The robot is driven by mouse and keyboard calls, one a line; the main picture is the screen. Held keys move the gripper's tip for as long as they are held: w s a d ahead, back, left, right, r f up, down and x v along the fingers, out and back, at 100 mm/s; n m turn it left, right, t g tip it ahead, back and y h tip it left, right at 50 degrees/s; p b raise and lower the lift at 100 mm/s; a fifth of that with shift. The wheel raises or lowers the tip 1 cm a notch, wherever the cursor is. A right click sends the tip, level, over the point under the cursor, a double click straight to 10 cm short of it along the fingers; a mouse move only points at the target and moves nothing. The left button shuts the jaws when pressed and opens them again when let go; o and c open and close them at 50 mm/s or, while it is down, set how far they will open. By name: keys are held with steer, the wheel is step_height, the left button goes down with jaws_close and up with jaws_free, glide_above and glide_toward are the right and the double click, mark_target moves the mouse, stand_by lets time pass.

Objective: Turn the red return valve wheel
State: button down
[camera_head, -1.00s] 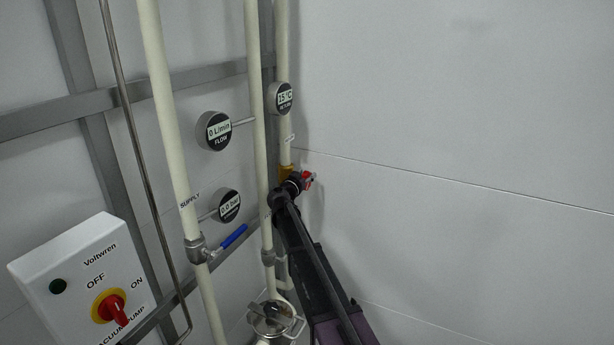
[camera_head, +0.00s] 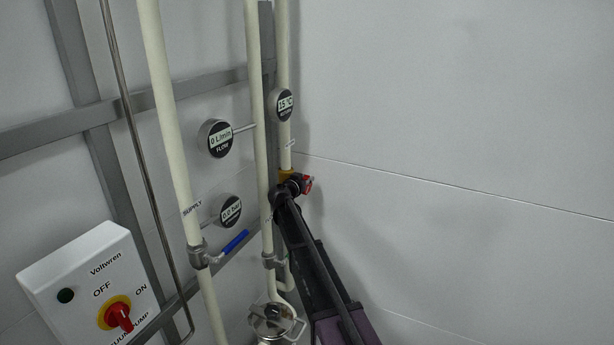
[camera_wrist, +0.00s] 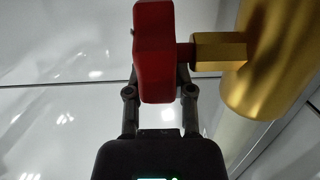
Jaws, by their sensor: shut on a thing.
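The red return valve wheel (camera_head: 307,185) sits at the brass valve body (camera_head: 286,175) on the right-hand cream pipe, mostly hidden behind my arm. In the wrist view the red wheel (camera_wrist: 154,50) is seen large and edge-on, joined by a short red stem to the brass body (camera_wrist: 262,62). My gripper (camera_wrist: 160,88) is shut on the wheel, with one finger on each side of it. In the head view my gripper's fingers are hidden behind my own wrist.
A blue lever (camera_head: 235,241) is on the supply pipe (camera_head: 170,120). Round gauges (camera_head: 216,138) stand nearby. A white switch box (camera_head: 90,285) with a red knob is at lower left. A metal vessel lid (camera_head: 272,320) is beside my arm. The wall on the right is bare.

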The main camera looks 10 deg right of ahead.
steer(key=g+y+p, duration=0.1)
steer(key=p, duration=0.1)
steer(key=g+y+p, duration=0.1)
steer(key=g+p, duration=0.1)
steer(key=w+g+y+p, duration=0.1)
steer(key=p, duration=0.2)
steer(key=shift+d, duration=0.4)
steer(key=shift+w+d+f+g+y+p, duration=0.1)
steer(key=shift+f+g+y+p, duration=0.1)
steer(key=shift+g+y+p, duration=0.7)
steer(key=shift+f+g+p, duration=0.25)
steer(key=shift+g+p, duration=0.45)
steer(key=shift+p, duration=0.05)
steer(key=shift+f+y, duration=0.1)
steer(key=shift+y, duration=0.2)
steer(key=shift+c, duration=2.4)
jaws_free()
